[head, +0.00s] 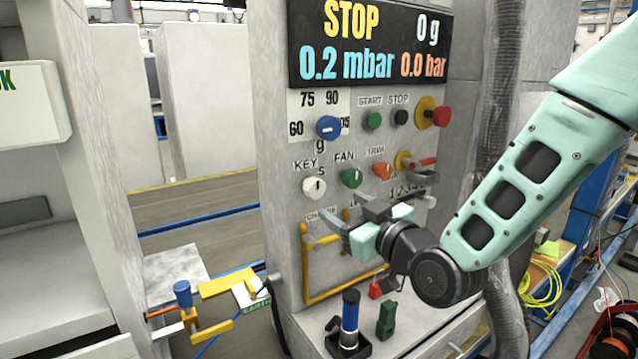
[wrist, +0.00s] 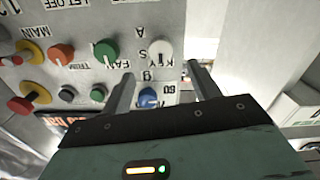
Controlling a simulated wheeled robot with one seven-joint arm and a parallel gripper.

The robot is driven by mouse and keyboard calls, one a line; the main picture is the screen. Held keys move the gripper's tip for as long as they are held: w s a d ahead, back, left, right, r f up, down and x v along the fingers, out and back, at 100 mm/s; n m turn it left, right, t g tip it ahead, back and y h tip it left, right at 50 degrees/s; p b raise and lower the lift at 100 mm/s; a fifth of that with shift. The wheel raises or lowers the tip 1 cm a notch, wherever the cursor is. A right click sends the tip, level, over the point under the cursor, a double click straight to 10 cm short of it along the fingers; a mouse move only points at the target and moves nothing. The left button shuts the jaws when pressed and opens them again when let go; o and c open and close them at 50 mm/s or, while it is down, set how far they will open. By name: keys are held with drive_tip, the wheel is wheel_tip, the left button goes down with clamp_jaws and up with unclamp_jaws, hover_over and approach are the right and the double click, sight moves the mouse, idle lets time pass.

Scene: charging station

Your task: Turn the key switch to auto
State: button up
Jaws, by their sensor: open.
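The key switch (head: 314,187) is a white round knob with a dark mark, at the left of the control panel beneath the word KEY. My gripper (head: 328,219) is open and empty, in front of the panel, a little below and right of the key knob. In the wrist view, which is upside down, the white key knob (wrist: 160,52) appears between the directions of the two fingers (wrist: 162,70), beyond their tips. The fingers look apart from it.
The green FAN knob (head: 351,177), orange TRIM knob (head: 382,170) and blue dial (head: 328,127) sit close by. A yellow handle (head: 304,262) stands out below. The area left of the panel is open.

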sight(318, 191)
drive_tip(key=p+x, duration=0.1)
drive_tip(key=x, duration=0.8)
drive_tip(key=shift+w+a+p, duration=0.15)
drive_tip(key=shift+w+p, duration=0.05)
drive_tip(key=shift+p, duration=0.15)
drive_tip(key=c, duration=1)
